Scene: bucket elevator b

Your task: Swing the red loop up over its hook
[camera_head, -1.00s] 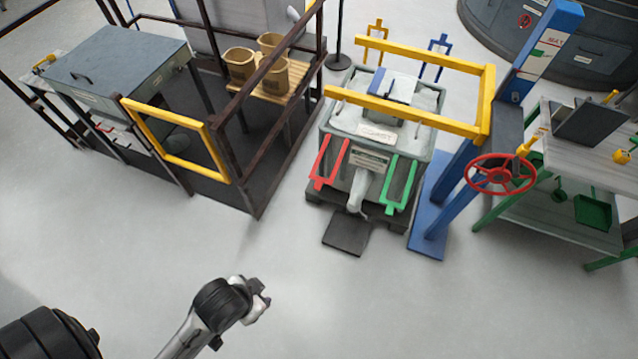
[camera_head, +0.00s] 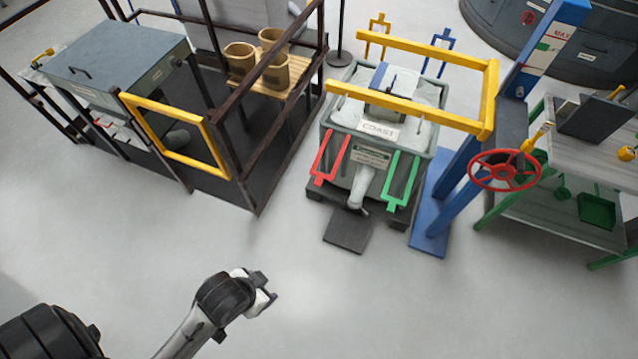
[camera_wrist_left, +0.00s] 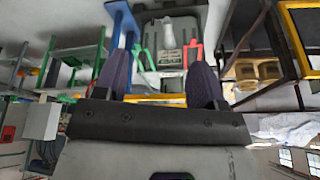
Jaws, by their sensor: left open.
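The red loop (camera_head: 320,159) hangs at the front left corner of the grey tub (camera_head: 341,175), below its rim, in the head view. It also shows in the left wrist view (camera_wrist_left: 194,53), upside down, beyond the fingers. I cannot make out its hook. A green loop (camera_head: 403,180) hangs at the tub's front right corner. My left gripper (camera_head: 270,296) is low in the head view, over open floor, well short of the tub and touching nothing. In the left wrist view its two dark fingers (camera_wrist_left: 160,75) stand apart with nothing between them. My right gripper is not in view.
A yellow bar frame (camera_head: 410,108) spans above the tub. A blue post (camera_head: 470,170) with a red handwheel (camera_head: 505,170) stands to its right. A dark railed platform with a yellow gate (camera_head: 178,135) stands left. The floor in front is clear.

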